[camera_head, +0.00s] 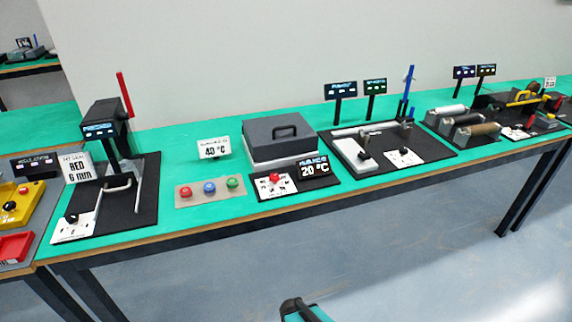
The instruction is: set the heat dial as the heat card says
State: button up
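The heat card (214,149) is a small white upright sign that reads 40 °C, with a smaller line above it that I cannot read surely. It stands at the back of the teal bench, left of a grey box (281,140) with a dark handled lid. The heat dial (274,178) looks to be the red knob on a white marked plate in front of that box. Beside it a dark display (314,169) reads 20 °C. The dial's pointer is too small to read. My gripper is not clearly in view.
Red, blue and green buttons (209,189) sit left of the dial. A press with a red lever (124,94) and a "RED 6 mm" card (76,168) stand further left. A blue-lever station (407,92) stands right. A dark and teal shape (304,310) shows at the bottom edge.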

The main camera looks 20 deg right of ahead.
aim_at(274, 178)
jog(key=u, duration=1.05)
jog(key=k, duration=0.4)
jog(key=z, duration=1.05)
